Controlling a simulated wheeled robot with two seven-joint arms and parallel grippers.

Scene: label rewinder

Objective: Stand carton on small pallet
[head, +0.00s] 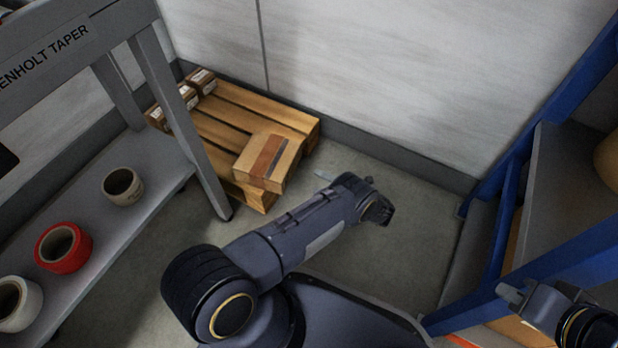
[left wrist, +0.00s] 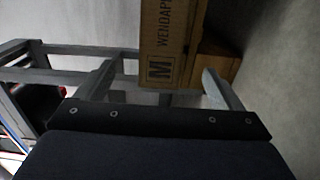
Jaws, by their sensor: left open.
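A brown carton (head: 268,161) with a darker tape band rests on the near right corner of the wooden pallet (head: 258,108). In the left wrist view the carton (left wrist: 172,42) shows printed lettering and a boxed M, and lies beyond the fingers. My left gripper (head: 326,177) is just right of the carton, apart from it. The left wrist view shows its two grey fingers (left wrist: 160,78) spread, with nothing held. My right gripper (head: 512,294) is at the lower right, by the blue frame; I cannot tell its jaw state.
Small cartons (head: 201,80) stand at the pallet's far left corner. A grey bench (head: 110,235) with tape rolls, one red (head: 62,247), is on the left. A wall runs behind the pallet. A blue rack (head: 500,225) is on the right. Floor right of the pallet is clear.

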